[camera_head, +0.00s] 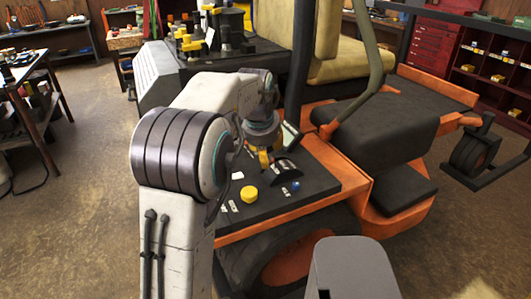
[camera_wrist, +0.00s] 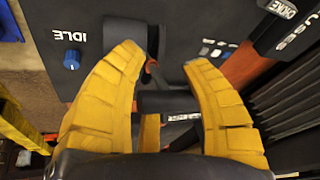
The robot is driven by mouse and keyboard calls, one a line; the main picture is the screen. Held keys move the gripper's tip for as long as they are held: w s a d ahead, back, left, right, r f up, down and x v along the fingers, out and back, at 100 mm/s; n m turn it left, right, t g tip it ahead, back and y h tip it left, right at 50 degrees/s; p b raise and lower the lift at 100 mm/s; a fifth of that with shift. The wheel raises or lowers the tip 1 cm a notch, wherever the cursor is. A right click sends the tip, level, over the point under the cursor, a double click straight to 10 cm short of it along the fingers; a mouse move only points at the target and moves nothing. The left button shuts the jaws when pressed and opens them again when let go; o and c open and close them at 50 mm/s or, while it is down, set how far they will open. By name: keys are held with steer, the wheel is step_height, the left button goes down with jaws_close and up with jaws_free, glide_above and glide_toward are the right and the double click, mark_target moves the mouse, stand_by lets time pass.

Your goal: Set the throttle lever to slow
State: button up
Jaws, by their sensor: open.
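My gripper (camera_head: 264,158) is over the mower's dark control panel (camera_head: 262,212), pointing down. A dark curved housing (camera_head: 285,168) sits beside the gripper in the head view. No slow marking is legible, and the fingers hide part of the panel.
A blue knob (camera_wrist: 71,60) beside the word IDLE and a yellow knob (camera_head: 249,194) stand on the panel near the gripper.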

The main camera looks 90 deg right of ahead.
steer(key=v, duration=1.1)
steer(key=shift+w+a+r, duration=0.1)
steer(key=shift+a, duration=0.05)
